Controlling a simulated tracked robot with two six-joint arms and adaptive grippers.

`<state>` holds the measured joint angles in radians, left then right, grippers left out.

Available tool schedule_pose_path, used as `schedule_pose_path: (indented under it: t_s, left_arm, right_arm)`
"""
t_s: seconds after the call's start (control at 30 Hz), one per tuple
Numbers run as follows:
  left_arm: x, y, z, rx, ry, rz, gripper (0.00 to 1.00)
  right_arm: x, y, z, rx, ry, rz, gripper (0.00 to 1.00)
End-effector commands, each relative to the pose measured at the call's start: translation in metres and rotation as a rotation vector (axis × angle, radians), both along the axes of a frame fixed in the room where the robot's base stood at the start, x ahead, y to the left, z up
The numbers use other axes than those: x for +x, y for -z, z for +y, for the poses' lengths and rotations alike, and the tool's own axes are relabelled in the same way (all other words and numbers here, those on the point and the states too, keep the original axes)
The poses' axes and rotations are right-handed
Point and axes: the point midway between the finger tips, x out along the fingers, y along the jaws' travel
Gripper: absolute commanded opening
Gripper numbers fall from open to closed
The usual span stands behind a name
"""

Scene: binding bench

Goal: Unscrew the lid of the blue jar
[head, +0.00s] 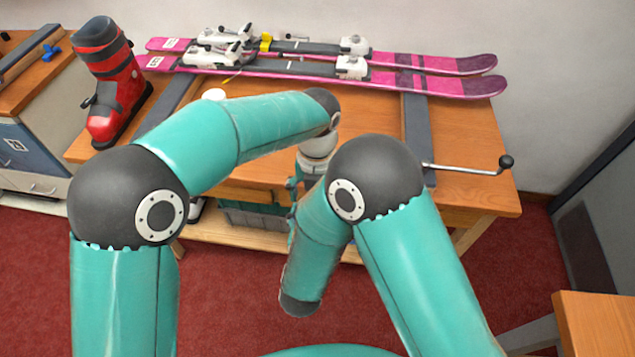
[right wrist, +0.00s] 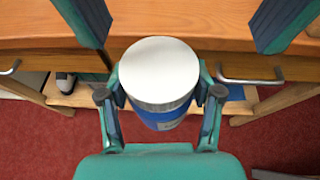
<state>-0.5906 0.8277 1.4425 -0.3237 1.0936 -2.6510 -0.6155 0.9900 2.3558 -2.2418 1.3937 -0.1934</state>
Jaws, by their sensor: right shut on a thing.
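The blue jar (right wrist: 165,118) stands out below its round silver-white lid (right wrist: 158,70) in the right wrist view. My right gripper (right wrist: 161,97) is shut on the blue jar, with one finger on each side of it below the lid. The lid sits on top of the jar and is free of fingers in that view. In the head view the jar and my right gripper are hidden behind my arms. My left gripper (head: 300,184) points down in front of the bench and is mostly covered; its jaws cannot be made out.
The wooden bench (head: 465,165) carries pink skis (head: 440,82) at the back, a red ski boot (head: 115,85) at left and a small white round thing (head: 213,94). A crank handle (head: 480,171) juts out at right. A teal crate (head: 250,220) sits on the lower shelf.

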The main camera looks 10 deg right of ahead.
Motion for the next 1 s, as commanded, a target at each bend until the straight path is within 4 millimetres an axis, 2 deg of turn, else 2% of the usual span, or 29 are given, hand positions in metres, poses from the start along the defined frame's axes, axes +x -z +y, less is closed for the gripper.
schedule_pose_path:
  t_s: [0.2,0.57,1.0]
  left_arm:
    - [0.0,0.024,0.0,0.001,-0.001,0.0,0.86]
    - [0.0,0.029,0.0,-0.001,-0.002,-0.002,0.86]
    - [-0.001,0.03,-0.001,-0.003,-0.001,0.002,0.14]
  right_arm:
    - [0.0,-0.001,0.0,0.0,0.0,-0.001,0.0]
    - [0.0,-0.001,0.0,0.0,-0.001,-0.002,0.0]
    - [0.002,-0.004,0.003,0.004,-0.007,-0.014,0.0]
